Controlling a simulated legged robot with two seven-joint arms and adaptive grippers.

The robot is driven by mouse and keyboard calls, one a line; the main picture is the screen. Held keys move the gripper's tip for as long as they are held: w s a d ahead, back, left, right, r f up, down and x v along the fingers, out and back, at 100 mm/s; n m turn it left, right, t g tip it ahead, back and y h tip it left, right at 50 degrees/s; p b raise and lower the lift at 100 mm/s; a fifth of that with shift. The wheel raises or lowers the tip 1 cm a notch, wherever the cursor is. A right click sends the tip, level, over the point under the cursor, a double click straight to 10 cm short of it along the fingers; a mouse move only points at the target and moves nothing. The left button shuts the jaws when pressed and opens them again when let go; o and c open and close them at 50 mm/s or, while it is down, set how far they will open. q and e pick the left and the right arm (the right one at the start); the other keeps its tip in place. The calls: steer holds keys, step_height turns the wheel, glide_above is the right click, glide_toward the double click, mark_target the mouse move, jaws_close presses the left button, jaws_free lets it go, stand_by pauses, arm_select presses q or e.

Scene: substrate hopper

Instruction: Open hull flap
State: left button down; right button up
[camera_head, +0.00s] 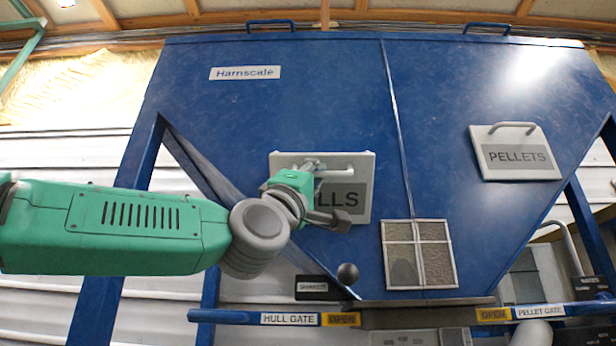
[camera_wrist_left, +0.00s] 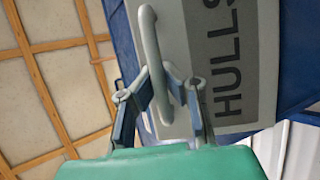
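The hull flap (camera_head: 361,205) is a light grey square plate with a dark HULLS label, set on the left sloping front of the blue hopper. It lies closed against the hopper. Its grey bar handle (camera_head: 346,173) runs across its upper part. My left gripper (camera_head: 322,193) is in front of the flap and covers part of the label. In the left wrist view its two fingers (camera_wrist_left: 165,85) are spread. The handle (camera_wrist_left: 150,45) passes between them, and I cannot tell whether either finger touches it. My right gripper is not in view.
The pellets flap (camera_head: 515,153) is on the right of the hopper (camera_head: 330,90). A gridded window (camera_head: 419,254) is right of and below the hull flap.

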arm_select(q)
steer(key=shift+d+f+g+h, duration=0.3)
steer(key=shift+d+g, duration=0.1)
steer(key=shift+d, duration=0.05)
steer(key=c, duration=1.6)
jaws_free()
steer(key=shift+d, duration=0.25)
steer(key=shift+d+r, duration=0.15)
steer(key=shift+d, duration=0.3)
steer(key=v, duration=1.2)
